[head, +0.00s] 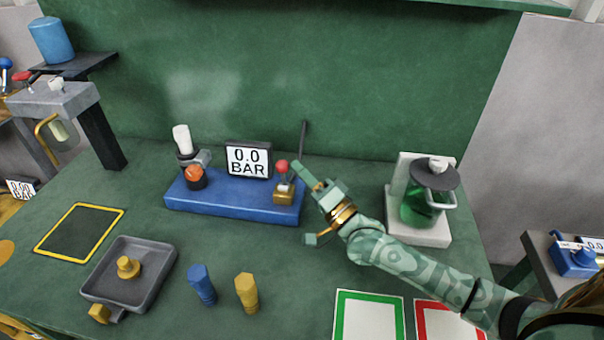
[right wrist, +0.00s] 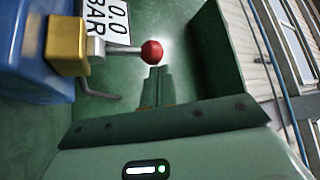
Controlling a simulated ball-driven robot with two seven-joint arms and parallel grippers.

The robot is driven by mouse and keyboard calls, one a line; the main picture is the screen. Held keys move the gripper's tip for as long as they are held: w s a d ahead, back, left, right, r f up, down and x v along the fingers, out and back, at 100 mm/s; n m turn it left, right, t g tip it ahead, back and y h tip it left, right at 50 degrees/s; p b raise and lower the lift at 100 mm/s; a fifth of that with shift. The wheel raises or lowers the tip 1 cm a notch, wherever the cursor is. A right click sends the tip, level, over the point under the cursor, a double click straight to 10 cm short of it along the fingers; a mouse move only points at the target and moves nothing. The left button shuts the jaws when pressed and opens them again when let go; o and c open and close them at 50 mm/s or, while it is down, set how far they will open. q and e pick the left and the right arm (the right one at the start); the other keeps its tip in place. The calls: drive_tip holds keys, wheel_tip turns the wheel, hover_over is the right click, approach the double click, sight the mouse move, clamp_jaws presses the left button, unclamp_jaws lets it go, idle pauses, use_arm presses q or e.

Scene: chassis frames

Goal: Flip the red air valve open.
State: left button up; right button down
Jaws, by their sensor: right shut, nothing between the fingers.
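The red air valve has a red ball knob (head: 282,166) on a metal stem that stands upright from a brass block (head: 284,194). The block sits at the right end of a blue base (head: 232,197). In the right wrist view the red knob (right wrist: 152,51) and brass block (right wrist: 67,45) show clearly. My right gripper (head: 299,168) is shut and empty, its tips just right of the knob. In the right wrist view the shut fingers (right wrist: 158,86) lie close to the knob; I cannot tell whether they touch. My left gripper is not in view.
A display (head: 248,160) reading 0.0 BAR and an orange-topped part (head: 195,176) stand on the blue base. A green jar (head: 425,200) stands right. A grey tray (head: 155,262), blue peg (head: 202,284) and yellow peg (head: 246,293) are in front. A thin dark rod (head: 303,136) rises behind.

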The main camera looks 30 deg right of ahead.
drive_tip(key=n+y, duration=0.1)
drive_tip(key=s+a+n+y+b, duration=0.1)
drive_tip(key=shift+s+f+n, duration=0.1)
drive_tip(key=shift+f+n, duration=0.2)
drive_tip(key=shift+s+a+f, duration=0.1)
drive_tip(key=shift+s, duration=0.1)
idle(0.4)
drive_tip(key=shift+s+a+f, duration=0.1)
idle(1.6)
drive_tip(key=shift+s+f, duration=0.1)
drive_tip(key=shift+s, duration=0.05)
drive_tip(key=s+d+p, duration=0.2)
drive_tip(key=s+d, duration=0.2)
drive_tip(key=s, duration=0.8)
drive_tip(key=shift+d+f+p, duration=0.15)
drive_tip(key=shift+d+p, duration=0.15)
drive_tip(key=shift+d, duration=0.05)
